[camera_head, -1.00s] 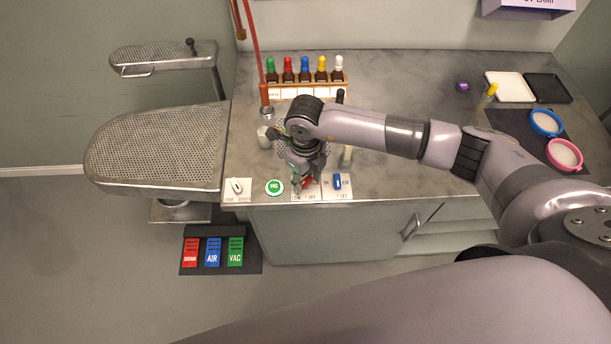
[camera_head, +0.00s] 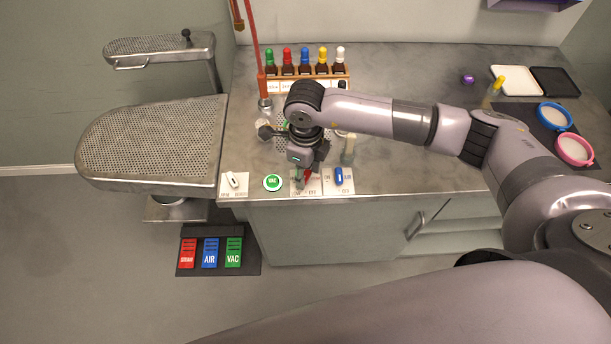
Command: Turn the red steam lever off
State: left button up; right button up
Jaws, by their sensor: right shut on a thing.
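The red steam lever (camera_head: 309,174) sits on a small white plate (camera_head: 298,188) at the front edge of the counter. Only part of the red lever shows beside my fingers. The plate has "OFF" printed at its right end; the print at its left end is hard to read. My right gripper (camera_head: 303,178) points down at the lever from above and is shut on it. The lever seems to lean to the right, though my fingers hide its base. My left gripper is not in view.
A blue lever (camera_head: 339,175) on its own plate stands close to the right. A green VAC button (camera_head: 272,183) and a white switch (camera_head: 233,181) are to the left. Several dropper bottles (camera_head: 305,62) stand in a rack behind. Red, blue and green pedals (camera_head: 210,253) lie on the floor.

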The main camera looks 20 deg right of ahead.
aim_at(306, 175)
jog(key=n+b, duration=0.2)
jog(key=b, duration=0.1)
jog(key=n+b, duration=0.1)
jog(key=shift+f+n+b, duration=0.25)
jog(key=shift+n+b, duration=0.15)
jog(key=shift+r+n+b, duration=0.25)
jog(key=shift+n+b, duration=0.65)
jog(key=shift+b, duration=0.05)
jog(key=o, duration=1.1)
jog(key=shift+o, duration=0.2)
jog(key=shift+r, duration=0.1)
notch_tip(306, 175, up, 12)
